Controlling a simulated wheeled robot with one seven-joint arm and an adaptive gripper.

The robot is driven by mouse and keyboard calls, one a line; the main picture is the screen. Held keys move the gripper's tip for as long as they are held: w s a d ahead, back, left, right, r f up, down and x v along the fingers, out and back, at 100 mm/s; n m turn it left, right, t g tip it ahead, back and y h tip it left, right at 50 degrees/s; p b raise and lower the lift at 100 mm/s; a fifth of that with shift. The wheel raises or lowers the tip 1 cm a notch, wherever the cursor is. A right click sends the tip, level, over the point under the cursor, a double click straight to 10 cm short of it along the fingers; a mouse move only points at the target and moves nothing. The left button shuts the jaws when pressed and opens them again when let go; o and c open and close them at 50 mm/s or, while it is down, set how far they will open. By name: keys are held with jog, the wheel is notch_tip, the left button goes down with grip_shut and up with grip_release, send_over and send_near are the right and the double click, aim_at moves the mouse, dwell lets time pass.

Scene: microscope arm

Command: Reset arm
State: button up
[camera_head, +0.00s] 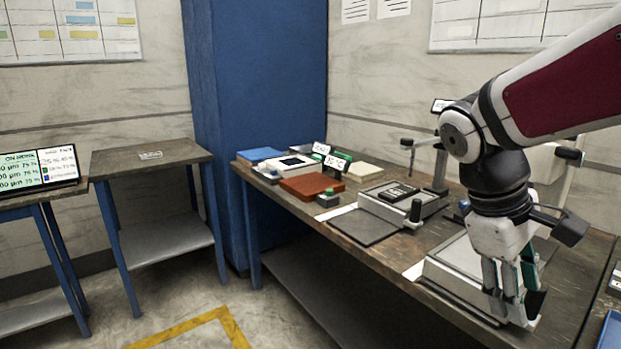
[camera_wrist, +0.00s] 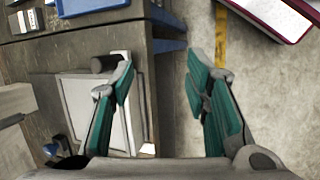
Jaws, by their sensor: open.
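My gripper (camera_head: 516,303) points down over the front part of the bench at the right of the head view. It is open and empty; in the wrist view its two teal-padded fingers (camera_wrist: 160,75) stand well apart. Below it is a pale instrument base (camera_head: 455,277) with a flat light top, also at left in the wrist view (camera_wrist: 80,100). A dark knob (camera_wrist: 104,64) lies beside the left finger, and I cannot tell whether they touch. A pale upright (camera_head: 551,165) stands behind my arm. Which part is the microscope arm is unclear, as my arm hides much.
The bench (camera_head: 385,262) also carries a smaller instrument (camera_head: 398,203) with a stand (camera_head: 440,160), a dark mat (camera_head: 364,226) and a brown box (camera_head: 312,186). Floor is free in front of the bench. A blue tray (camera_head: 612,332) is at the right edge.

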jog(key=s+a+f+m+t+y, duration=0.1)
jog(key=s+a+f+m+y, duration=0.2)
jog(key=s, duration=0.6)
jog(key=s+a+m+t+y, duration=0.1)
jog(key=s+a+m+y, duration=0.15)
jog(key=s+a, duration=0.55)
notch_tip(320, 180, up, 18)
jog(key=s+d+t+p, duration=0.1)
jog(key=d+t+p, duration=0.1)
jog(key=p, duration=1.4)
jog(key=shift+s+r+t+p, duration=0.2)
jog(key=shift+t+p, duration=0.2)
